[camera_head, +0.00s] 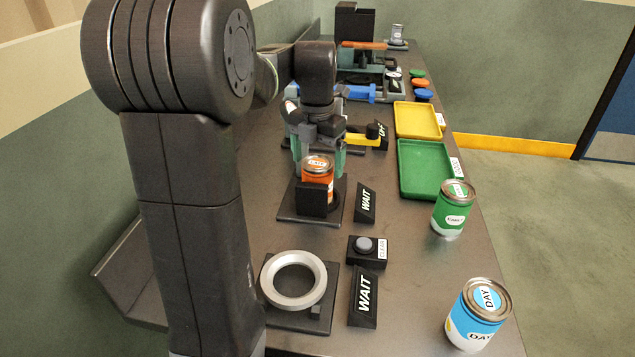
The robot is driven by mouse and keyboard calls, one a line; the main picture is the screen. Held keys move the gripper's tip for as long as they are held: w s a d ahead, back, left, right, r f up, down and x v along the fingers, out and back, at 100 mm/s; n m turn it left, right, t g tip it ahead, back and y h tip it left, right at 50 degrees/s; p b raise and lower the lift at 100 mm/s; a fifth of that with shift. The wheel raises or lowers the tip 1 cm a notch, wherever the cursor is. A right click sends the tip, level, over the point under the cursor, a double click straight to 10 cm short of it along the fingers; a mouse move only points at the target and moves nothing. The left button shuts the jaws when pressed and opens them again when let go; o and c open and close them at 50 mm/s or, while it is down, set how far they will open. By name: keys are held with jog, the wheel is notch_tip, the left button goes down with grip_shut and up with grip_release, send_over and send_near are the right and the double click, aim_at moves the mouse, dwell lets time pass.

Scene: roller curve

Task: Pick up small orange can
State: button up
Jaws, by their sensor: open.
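The small orange can (318,178) stands upright on a dark square base, behind a small black block, in the middle of the bench. Its silver lid and an orange label on top show; its lower front is hidden by the block. My gripper (319,157) is open just behind and above the can, with greenish fingers on its left and right sides. I cannot tell whether the fingers touch the can.
A green-labelled can (454,208) and a blue-labelled can (478,314) stand near the bench's right edge. A green tray (402,190) and a yellow tray (399,132) lie behind. A pale ring (266,282), a button box (380,252) and WAIT signs (364,297) are in front.

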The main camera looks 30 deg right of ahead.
jog(key=shift+f, duration=1.4)
jog(key=c, duration=1.2)
jog(key=shift+r, duration=0.1)
jog(key=shift+c, duration=0.2)
